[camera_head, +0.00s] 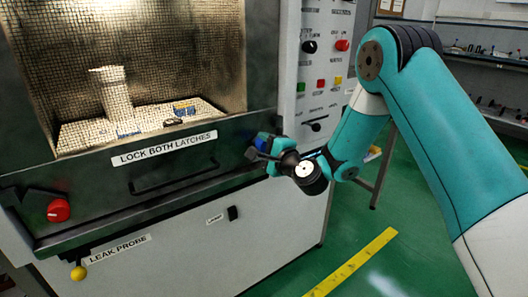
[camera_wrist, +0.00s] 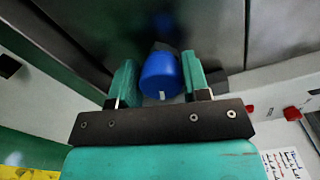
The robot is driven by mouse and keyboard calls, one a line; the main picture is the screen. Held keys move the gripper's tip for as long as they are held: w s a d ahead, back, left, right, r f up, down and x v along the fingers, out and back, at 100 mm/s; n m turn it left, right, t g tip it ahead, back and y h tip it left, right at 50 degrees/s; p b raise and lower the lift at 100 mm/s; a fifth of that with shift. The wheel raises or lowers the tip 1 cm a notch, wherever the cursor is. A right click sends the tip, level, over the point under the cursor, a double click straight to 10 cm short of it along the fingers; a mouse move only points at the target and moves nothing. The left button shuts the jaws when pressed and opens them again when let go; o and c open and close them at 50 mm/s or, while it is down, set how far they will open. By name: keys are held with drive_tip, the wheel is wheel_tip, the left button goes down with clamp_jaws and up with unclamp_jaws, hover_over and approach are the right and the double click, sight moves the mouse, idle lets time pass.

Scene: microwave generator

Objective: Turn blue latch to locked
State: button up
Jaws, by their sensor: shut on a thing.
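The blue latch (camera_head: 262,139) is a round knob at the right end of the microwave generator's door, partly hidden by my gripper (camera_head: 269,151) in the head view. In the wrist view the blue latch (camera_wrist: 161,74) sits between the two green fingers of my gripper (camera_wrist: 160,80), which is shut on it. A small white mark on the knob's face points toward the bottom of that picture. I cannot read a locked or unlocked label beside it.
The red latch (camera_head: 58,210) is at the door's left end. A door handle (camera_head: 173,177) lies below the "LOCK BOTH LATCHES" label (camera_head: 164,149). A yellow leak probe knob (camera_head: 78,273) is lower left. The control panel (camera_head: 322,70) rises right of the door.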

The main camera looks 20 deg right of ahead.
drive_tip(key=n+b, duration=0.4)
drive_tip(key=n, duration=0.2)
drive_tip(key=shift+d+n, duration=0.1)
drive_tip(key=shift+n, duration=0.2)
drive_tip(key=n+b, duration=0.3)
drive_tip(key=shift+n+b, duration=0.85)
drive_tip(key=shift+n, duration=0.35)
drive_tip(key=shift+c, duration=0.3)
drive_tip(key=o, duration=0.9)
drive_tip(key=shift+o, duration=0.2)
drive_tip(key=shift+s, duration=0.1)
